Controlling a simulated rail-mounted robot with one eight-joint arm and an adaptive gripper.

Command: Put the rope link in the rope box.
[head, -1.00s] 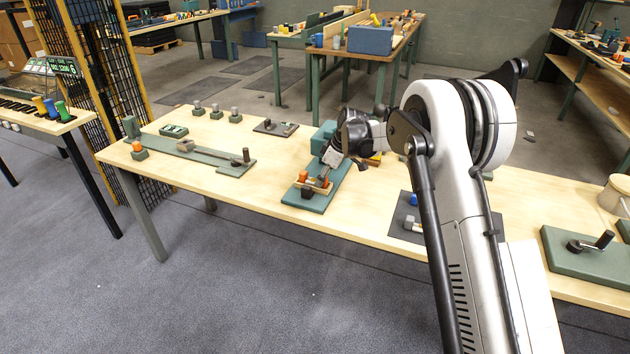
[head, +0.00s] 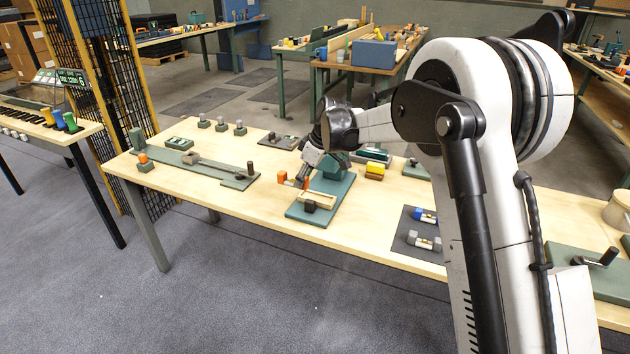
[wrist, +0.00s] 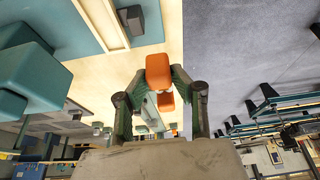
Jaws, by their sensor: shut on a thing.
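My gripper (head: 302,178) is shut on a small link with orange ends (head: 283,177), held above the table just left of the teal fixture (head: 338,192). In the wrist view the orange link (wrist: 158,70) sits between both fingers (wrist: 160,88), one orange end in front and another behind. Its middle is mostly hidden. The fixture bears a shallow wooden tray (head: 325,197) with a dark knob in front. I cannot tell which container is the rope box.
A dark mat (head: 402,236) to the right holds a blue-ended link (head: 425,215) and a grey-ended link (head: 424,241). A long green slide fixture (head: 210,168) lies to the left. A yellow block (head: 375,170) is behind the teal fixture. The front-left tabletop is bare.

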